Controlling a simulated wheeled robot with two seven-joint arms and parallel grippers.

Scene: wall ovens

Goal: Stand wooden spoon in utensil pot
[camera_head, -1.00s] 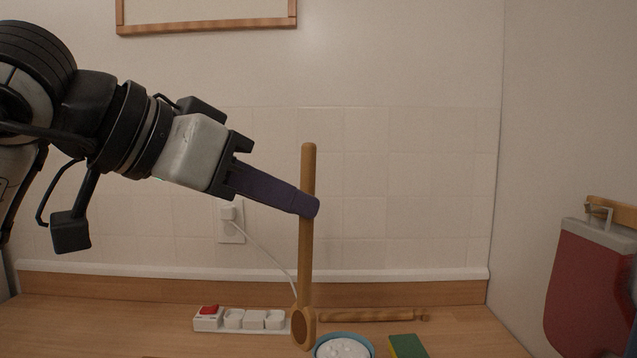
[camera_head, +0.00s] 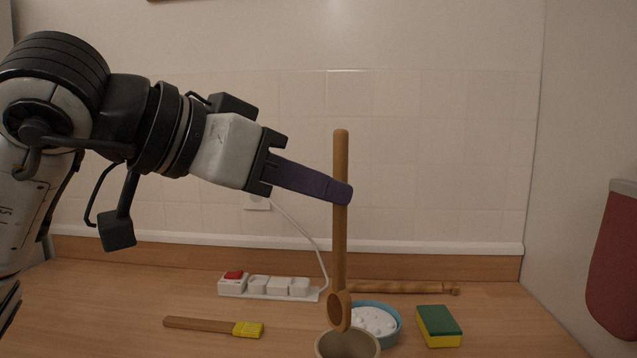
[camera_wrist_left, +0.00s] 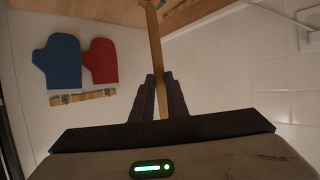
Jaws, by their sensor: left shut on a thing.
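My left gripper (camera_head: 340,192) is shut on the wooden spoon (camera_head: 341,240), gripping the upper part of its handle. The spoon hangs upright with its bowl end down. The utensil pot (camera_head: 347,342) is a pale, round, open pot at the bottom edge, partly cut off. The spoon's bowl is at the pot's rim in the picture; I cannot tell whether it is above the opening or behind it. In the left wrist view the spoon's handle (camera_wrist_left: 155,45) runs between the two fingers (camera_wrist_left: 160,97). My right gripper is out of view.
A blue bowl with white contents (camera_head: 378,322) stands right behind the pot. A sponge (camera_head: 439,326), a rolling pin (camera_head: 405,288), a power strip (camera_head: 268,286) and a yellow brush (camera_head: 215,327) lie around. Mitts (camera_wrist_left: 62,62) hang on the wall.

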